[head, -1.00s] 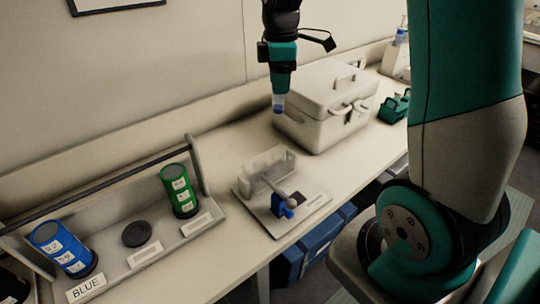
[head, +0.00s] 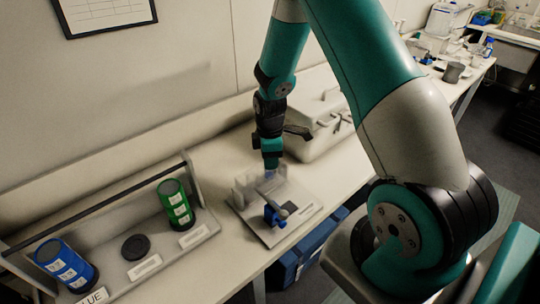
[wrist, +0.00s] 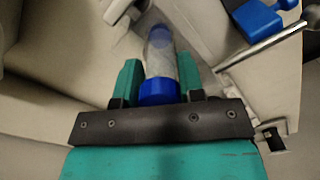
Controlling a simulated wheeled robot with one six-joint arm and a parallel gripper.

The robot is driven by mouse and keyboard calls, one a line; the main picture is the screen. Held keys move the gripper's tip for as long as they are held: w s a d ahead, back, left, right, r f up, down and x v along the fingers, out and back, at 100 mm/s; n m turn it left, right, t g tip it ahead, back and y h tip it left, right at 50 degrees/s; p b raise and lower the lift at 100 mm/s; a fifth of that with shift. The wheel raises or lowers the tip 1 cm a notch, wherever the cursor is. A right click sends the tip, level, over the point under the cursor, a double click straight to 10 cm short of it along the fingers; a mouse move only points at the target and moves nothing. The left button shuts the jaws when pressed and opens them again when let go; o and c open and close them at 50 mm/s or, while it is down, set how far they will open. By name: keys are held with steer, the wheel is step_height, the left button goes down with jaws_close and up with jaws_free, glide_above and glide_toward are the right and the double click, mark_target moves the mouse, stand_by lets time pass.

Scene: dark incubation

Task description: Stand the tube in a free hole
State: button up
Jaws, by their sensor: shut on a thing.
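My gripper (head: 271,162) is shut on a clear tube with a blue cap (wrist: 158,92). In the wrist view the tube body (wrist: 161,55) lies between the two green fingers, with the cap nearest the camera. In the head view the gripper points down at the back of a pale rack (head: 243,190), which stands on a light base plate (head: 262,229). The tube's lower end is over or at the rack; I cannot tell whether it is inside a hole. The rack's holes are not clear in either view.
A metal lever with a blue block (head: 275,216) is at the plate's front; its blue part also shows in the wrist view (wrist: 256,17). A white lidded box (head: 318,135) stands behind right. A carrier (head: 205,228) with a blue and a green canister is at left.

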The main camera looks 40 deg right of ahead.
steer(key=shift+f, duration=0.25)
steer(key=o, duration=1)
step_height(320, 180, up, 11)
steer(key=b, duration=0.3)
steer(key=shift+r+b, duration=0.15)
steer(key=shift+b, duration=0.25)
steer(key=shift+a+r, duration=0.1)
steer(key=shift+r, duration=0.3)
steer(key=s+a+r+m+y, duration=0.1)
steer(key=s+a+r, duration=0.35)
steer(key=a, duration=0.25)
steer(key=s+a+r+m+y, duration=0.1)
steer(key=s+a+r, duration=0.35)
steer(key=a, duration=0.35)
steer(key=s+a+m, duration=0.1)
steer(key=s+a, duration=0.1)
steer(key=s, duration=0.2)
steer(key=s+a+r+m+y, duration=0.1)
steer(key=s+a, duration=0.2)
steer(key=s, duration=0.2)
steer(key=s+a+r+y, duration=0.1)
steer(key=s+a, duration=0.1)
steer(key=s, duration=0.2)
steer(key=shift+s+a+m, duration=0.15)
steer(key=shift+m, duration=0.25)
